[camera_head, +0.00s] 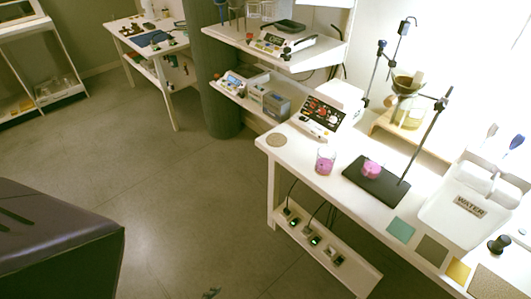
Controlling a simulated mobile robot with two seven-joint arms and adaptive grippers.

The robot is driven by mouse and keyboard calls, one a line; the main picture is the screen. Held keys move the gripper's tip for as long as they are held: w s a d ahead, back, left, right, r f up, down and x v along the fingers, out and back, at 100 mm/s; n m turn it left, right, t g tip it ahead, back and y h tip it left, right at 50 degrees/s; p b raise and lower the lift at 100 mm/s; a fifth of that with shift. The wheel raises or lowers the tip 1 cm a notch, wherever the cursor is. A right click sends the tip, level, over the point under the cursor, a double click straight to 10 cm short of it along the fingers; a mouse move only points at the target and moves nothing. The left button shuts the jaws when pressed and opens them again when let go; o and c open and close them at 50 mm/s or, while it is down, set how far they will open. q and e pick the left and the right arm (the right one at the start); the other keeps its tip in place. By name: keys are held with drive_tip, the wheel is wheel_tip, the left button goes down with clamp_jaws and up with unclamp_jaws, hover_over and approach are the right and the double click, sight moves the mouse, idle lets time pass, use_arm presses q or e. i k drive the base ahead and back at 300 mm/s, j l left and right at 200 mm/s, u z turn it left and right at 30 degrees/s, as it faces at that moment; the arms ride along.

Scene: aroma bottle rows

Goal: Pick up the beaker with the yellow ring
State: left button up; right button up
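A clear glass beaker (325,160) with pink-purple contents stands upright on the white bench near its front left. A pink item (372,170), perhaps in a second small beaker, sits on the black base plate of a stand. A glass vessel with yellow contents (410,118) stands on a wooden support under a funnel. I cannot make out a yellow ring on any of these at this size. Neither of my grippers shows clearly. A small dark bluish thing (211,292) peeks in at the bottom edge, and I cannot tell what it is.
The white bench (290,160) also holds a control box (322,117), a stand rod (424,145), a WATER tub (467,212) and coloured squares (400,230). A shelf unit stands behind. A dark padded block (55,240) fills the lower left. Floor (180,200) is open in between.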

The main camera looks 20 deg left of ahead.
sight(326, 156)
drive_tip(key=u, duration=0.2)
drive_tip(key=i+j, duration=0.15)
drive_tip(key=j, duration=0.2)
drive_tip(key=i+j+z, duration=0.15)
drive_tip(key=j, duration=0.2)
drive_tip(key=i+j, duration=0.1)
drive_tip(key=j, duration=0.25)
drive_tip(key=i+j+z, duration=0.1)
drive_tip(key=j, duration=0.25)
